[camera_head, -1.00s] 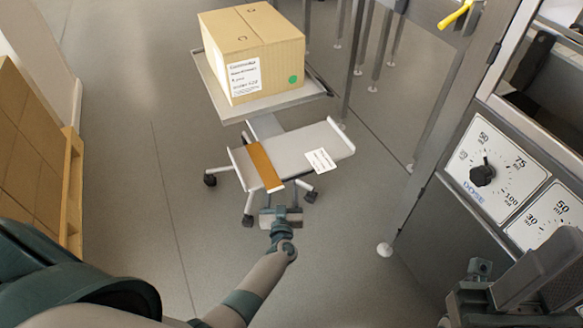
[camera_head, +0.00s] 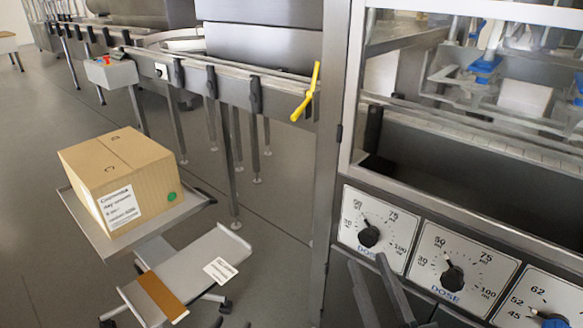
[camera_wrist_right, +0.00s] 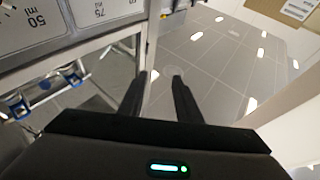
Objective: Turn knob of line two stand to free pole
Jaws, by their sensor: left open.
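Dark clamps or knobs sit along the conveyor side in the head view, one dark clamp (camera_head: 255,95) near the yellow lever (camera_head: 308,92). Metal legs (camera_head: 232,165) stand below. I cannot tell which of these is the line two stand, its knob or its pole. My right gripper (camera_head: 367,260) is at the lower middle, just below the dosing dials. Its two dark fingers are apart with nothing between them. In the right wrist view the fingers (camera_wrist_right: 160,76) are also apart, with floor showing between them. My left gripper is not in view.
A cardboard box (camera_head: 125,170) rests on a grey cart (camera_head: 165,217) at left. A lower platform (camera_head: 205,260) with a brown strip stands in front. A machine panel with dose knobs (camera_head: 368,236) fills the right. Floor is free at far left.

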